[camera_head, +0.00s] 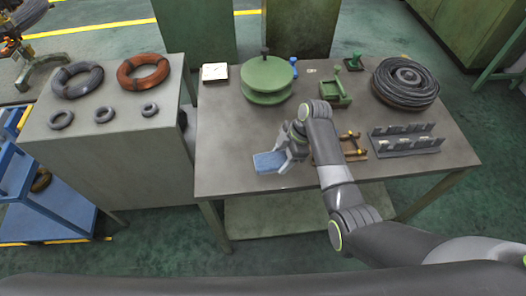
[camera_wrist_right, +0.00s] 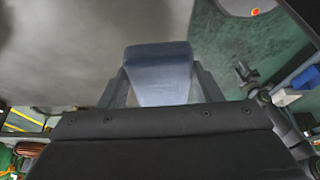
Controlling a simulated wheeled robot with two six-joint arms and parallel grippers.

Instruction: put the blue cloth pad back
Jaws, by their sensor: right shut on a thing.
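The blue cloth pad (camera_head: 268,162) is at the front left part of the metal table (camera_head: 228,140) in the head view. My right gripper (camera_head: 283,160) is shut on it, with the pad sticking out to the left of the fingers. In the right wrist view the pad (camera_wrist_right: 160,72) sits between the two fingers (camera_wrist_right: 162,90). I cannot tell whether the pad touches the tabletop or hangs just above it. My left gripper is not in view.
A green round spool (camera_head: 267,80), a white box (camera_head: 215,72), a black coil (camera_head: 405,83), a slotted rack (camera_head: 405,140) and a brown wooden frame (camera_head: 352,147) stand on the table. A grey cabinet (camera_head: 105,135) with several rings is left. The table's left front is clear.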

